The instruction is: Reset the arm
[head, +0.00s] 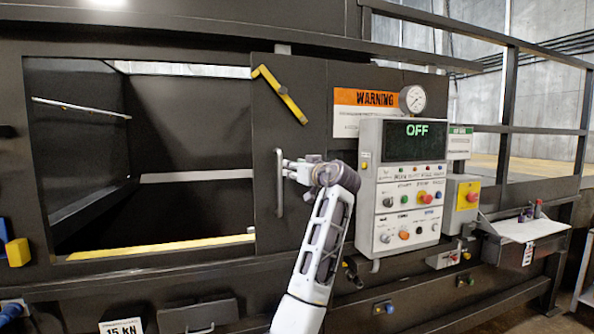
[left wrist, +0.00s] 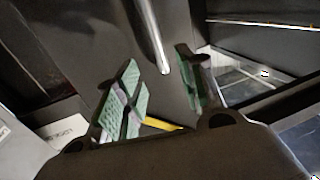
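My left gripper (head: 290,168) is in front of the dark sliding door, beside the upper part of its vertical metal handle (head: 279,182). In the left wrist view the gripper (left wrist: 158,88) is open, with its green-padded fingers spread apart. The handle (left wrist: 152,36) shows there as a bright bar, its end showing between the fingers. Nothing is gripped; whether a finger touches the handle I cannot tell. My left arm rises from the bottom middle of the head view. My right gripper is not in view.
The compactor opening (head: 160,247) left of the door is open, with a yellow lower edge. The control panel (head: 400,188), reading OFF, stands close right of my arm. A yellow latch bar (head: 281,95) sits above the handle. A small shelf (head: 525,229) juts out at right.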

